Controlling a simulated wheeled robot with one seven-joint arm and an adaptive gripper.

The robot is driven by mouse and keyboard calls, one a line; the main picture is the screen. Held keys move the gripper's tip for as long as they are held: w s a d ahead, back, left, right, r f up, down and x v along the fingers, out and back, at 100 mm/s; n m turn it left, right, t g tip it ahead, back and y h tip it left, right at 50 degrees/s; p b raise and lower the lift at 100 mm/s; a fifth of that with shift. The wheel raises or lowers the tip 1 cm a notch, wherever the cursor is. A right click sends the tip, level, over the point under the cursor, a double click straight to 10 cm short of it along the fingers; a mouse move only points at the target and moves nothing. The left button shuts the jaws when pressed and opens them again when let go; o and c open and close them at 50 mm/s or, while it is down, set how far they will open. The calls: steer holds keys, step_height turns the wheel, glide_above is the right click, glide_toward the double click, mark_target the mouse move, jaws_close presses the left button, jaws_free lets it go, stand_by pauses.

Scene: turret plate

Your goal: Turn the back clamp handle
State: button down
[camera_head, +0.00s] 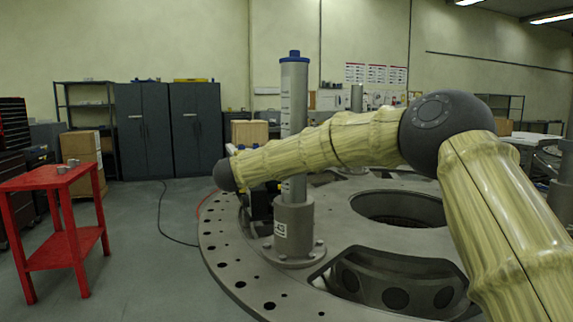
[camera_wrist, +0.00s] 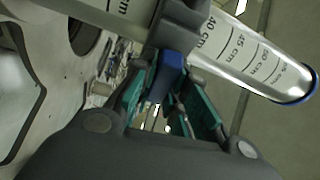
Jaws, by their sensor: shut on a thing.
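The clamp handle (camera_wrist: 169,68) shows in the wrist view as a blue lever on a dark grey clamp (camera_wrist: 180,25). The clamp sits around a pale post with centimetre marks (camera_wrist: 250,58). My gripper (camera_wrist: 166,92) has teal finger pads on both sides of the blue handle and is shut on it. In the head view a marked post (camera_head: 293,100) with a blue cap stands upright in a grey flanged base (camera_head: 294,230) on the turret plate (camera_head: 228,262). My arm reaches across to this post, and my gripper and the handle are mostly hidden there.
The round plate has bolt holes, a large central opening (camera_head: 400,208) and a recess (camera_head: 390,280) near the front. A red table (camera_head: 50,180) stands at the left with small grey parts on it. Dark cabinets (camera_head: 170,130) stand behind.

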steer(key=shift+f+m+g+b, duration=0.1)
steer(key=shift+m+g+b, duration=0.25)
steer(key=shift+m, duration=0.25)
steer(key=c, duration=1.4)
jaws_free()
steer(key=shift+s+a, duration=0.1)
steer(key=v, duration=1.1)
steer(key=shift+s+a, duration=0.1)
steer(key=shift+s, duration=0.25)
